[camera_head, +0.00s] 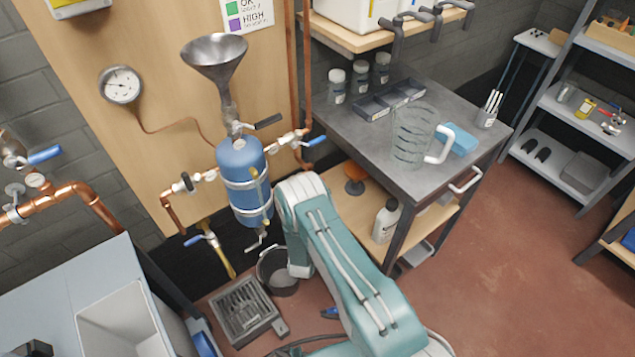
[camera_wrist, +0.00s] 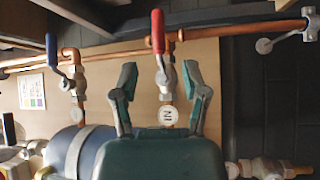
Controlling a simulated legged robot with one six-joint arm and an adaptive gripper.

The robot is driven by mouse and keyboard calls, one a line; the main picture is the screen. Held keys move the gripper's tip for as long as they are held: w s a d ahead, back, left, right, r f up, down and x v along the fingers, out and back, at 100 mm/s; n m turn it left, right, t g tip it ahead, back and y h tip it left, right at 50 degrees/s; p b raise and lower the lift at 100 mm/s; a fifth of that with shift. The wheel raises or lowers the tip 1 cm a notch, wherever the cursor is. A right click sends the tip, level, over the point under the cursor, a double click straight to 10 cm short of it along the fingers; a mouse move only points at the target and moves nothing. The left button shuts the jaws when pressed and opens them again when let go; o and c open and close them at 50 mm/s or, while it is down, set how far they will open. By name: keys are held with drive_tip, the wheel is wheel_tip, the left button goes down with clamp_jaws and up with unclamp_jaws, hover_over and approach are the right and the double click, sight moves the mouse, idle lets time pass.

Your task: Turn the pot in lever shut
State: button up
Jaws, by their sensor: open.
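In the wrist view a red lever (camera_wrist: 158,32) points up from a metal valve (camera_wrist: 167,76), roughly in line with its short copper pipe. A round white tag (camera_wrist: 168,116) below it carries letters that look like an upside-down "IN". My gripper (camera_wrist: 161,75) is open, with one green finger on each side of the valve. No contact is clear. The red lever lies between and beyond the fingertips. The blue pot (camera_head: 243,178) hangs on the board under a funnel (camera_head: 214,60); a blue body, likely the pot, shows in the wrist view (camera_wrist: 90,150). My gripper and the red lever cannot be made out in the head view.
A blue lever (camera_wrist: 52,50) on another valve stands left of the gripper. A copper pipe (camera_wrist: 240,32) crosses above. In the head view a grey bench (camera_head: 370,135) stands right of the pot. A bucket (camera_head: 280,272) and floor grate (camera_head: 243,308) lie below.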

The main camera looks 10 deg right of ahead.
drive_tip(key=x, duration=0.9)
drive_tip(key=shift+w+d, duration=0.15)
drive_tip(key=shift+w, duration=0.1)
